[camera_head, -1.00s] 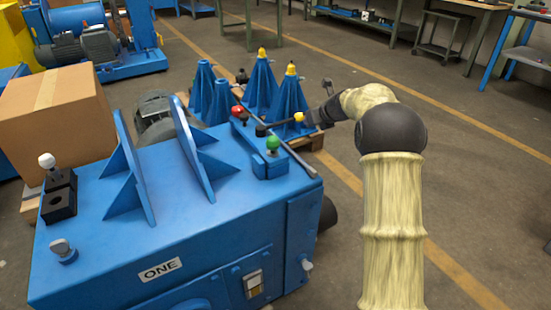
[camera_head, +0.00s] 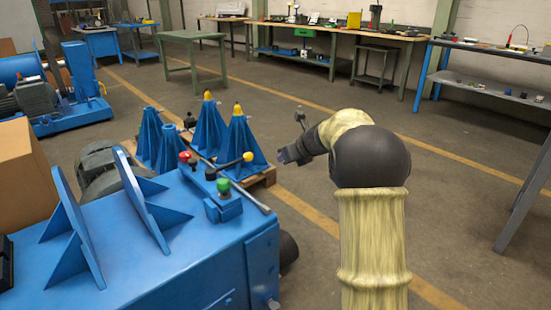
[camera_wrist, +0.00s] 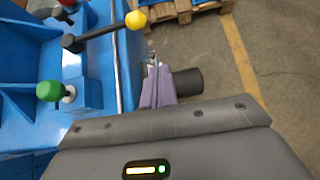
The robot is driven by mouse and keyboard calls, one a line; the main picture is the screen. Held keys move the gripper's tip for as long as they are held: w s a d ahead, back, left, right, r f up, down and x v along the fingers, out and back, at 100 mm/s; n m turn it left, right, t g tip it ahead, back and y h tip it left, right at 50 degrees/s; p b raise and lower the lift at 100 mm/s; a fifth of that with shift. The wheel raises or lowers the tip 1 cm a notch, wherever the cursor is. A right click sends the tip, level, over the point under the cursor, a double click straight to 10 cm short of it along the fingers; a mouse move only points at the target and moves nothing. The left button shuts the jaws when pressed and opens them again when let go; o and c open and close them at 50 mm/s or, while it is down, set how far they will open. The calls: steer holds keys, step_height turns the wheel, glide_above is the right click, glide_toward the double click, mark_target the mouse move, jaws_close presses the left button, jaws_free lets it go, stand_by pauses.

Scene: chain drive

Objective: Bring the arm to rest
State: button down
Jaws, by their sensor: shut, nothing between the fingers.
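My arm rises at the right of the head view and bends left at a dark joint. My gripper (camera_head: 284,157) is at its end, to the right of the blue machine (camera_head: 150,260) and clear of its levers. In the wrist view my gripper (camera_wrist: 152,88) shows its narrow fingers together, with nothing between them. The yellow-knobbed lever (camera_head: 248,157) stands apart from the fingers; it also shows in the wrist view (camera_wrist: 135,20).
A green knob (camera_head: 223,185) and a red knob (camera_head: 185,157) stand on the machine's near panel. Blue cone stands (camera_head: 238,145) sit on a pallet behind. A cardboard box (camera_head: 25,180) is at the left. The floor right of the machine is open.

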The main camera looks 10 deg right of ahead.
steer(key=shift+v, duration=0.9)
steer(key=shift+r, duration=0.1)
